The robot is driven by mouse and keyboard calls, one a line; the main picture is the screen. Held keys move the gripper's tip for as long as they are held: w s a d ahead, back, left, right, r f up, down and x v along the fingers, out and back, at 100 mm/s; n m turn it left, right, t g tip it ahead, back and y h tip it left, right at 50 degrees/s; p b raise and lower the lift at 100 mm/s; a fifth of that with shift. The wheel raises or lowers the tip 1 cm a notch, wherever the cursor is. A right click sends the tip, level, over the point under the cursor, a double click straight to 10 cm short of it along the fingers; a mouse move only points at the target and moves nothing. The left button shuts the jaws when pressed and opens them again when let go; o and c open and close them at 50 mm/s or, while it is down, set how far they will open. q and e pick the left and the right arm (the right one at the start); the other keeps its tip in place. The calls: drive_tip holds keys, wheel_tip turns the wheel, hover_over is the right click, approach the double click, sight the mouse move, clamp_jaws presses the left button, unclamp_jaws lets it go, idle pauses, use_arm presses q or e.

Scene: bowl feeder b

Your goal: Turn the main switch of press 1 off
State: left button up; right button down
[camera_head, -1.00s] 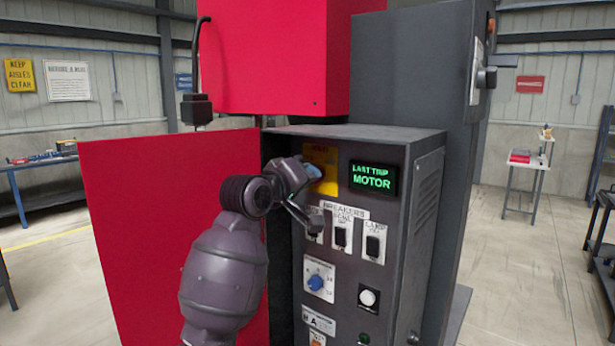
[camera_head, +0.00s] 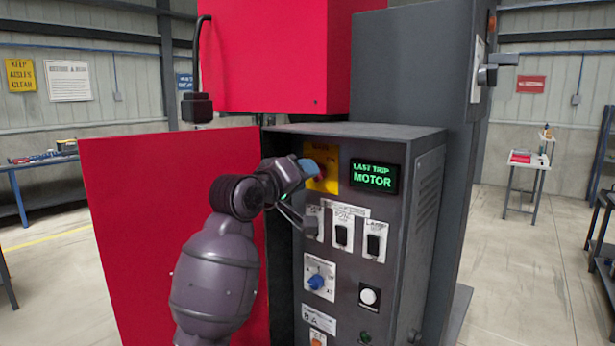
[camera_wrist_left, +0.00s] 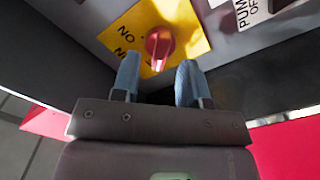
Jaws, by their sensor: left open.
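The main switch is a red rotary knob (camera_wrist_left: 159,44) on a yellow plate (camera_wrist_left: 190,22) in the left wrist view. In the head view the yellow plate (camera_head: 329,180) is at the top left of the grey control panel (camera_head: 345,265), and my gripper covers part of it. My left gripper (camera_wrist_left: 156,85) is open, its two blue fingertips pointing at the knob, one toward each side. The knob lies just beyond the fingertips, and I cannot tell whether they touch it. In the head view the left gripper (camera_head: 310,168) is in front of the plate. My right gripper is not in view.
A green "LAST TRIP MOTOR" display (camera_head: 373,177) is right of the plate. Breaker switches (camera_head: 342,235), a blue knob (camera_head: 316,282) and a white button (camera_head: 369,297) are below. An open red door (camera_head: 130,230) stands at the left, behind my arm.

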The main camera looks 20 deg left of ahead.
use_arm(q)
drive_tip(key=b+v, duration=0.1)
drive_tip(key=v, duration=0.8)
drive_tip(key=shift+w, duration=0.1)
drive_tip(key=s+a+f+m+t+y, duration=0.1)
drive_tip(key=s+f+m+y, duration=0.2)
drive_tip(key=f, duration=1.2)
drive_tip(key=a+f+m+y, duration=0.2)
drive_tip(key=f+m, duration=0.2)
drive_tip(key=f, duration=1.2)
drive_tip(key=s+f+g+y+b, duration=0.1)
drive_tip(key=s+f+g, duration=0.5)
drive_tip(key=s+f, duration=1.8)
drive_tip(key=shift+s+a+f+n, duration=0.15)
drive_tip(key=shift+a+f+n, duration=0.1)
drive_tip(key=shift+f+n, duration=0.2)
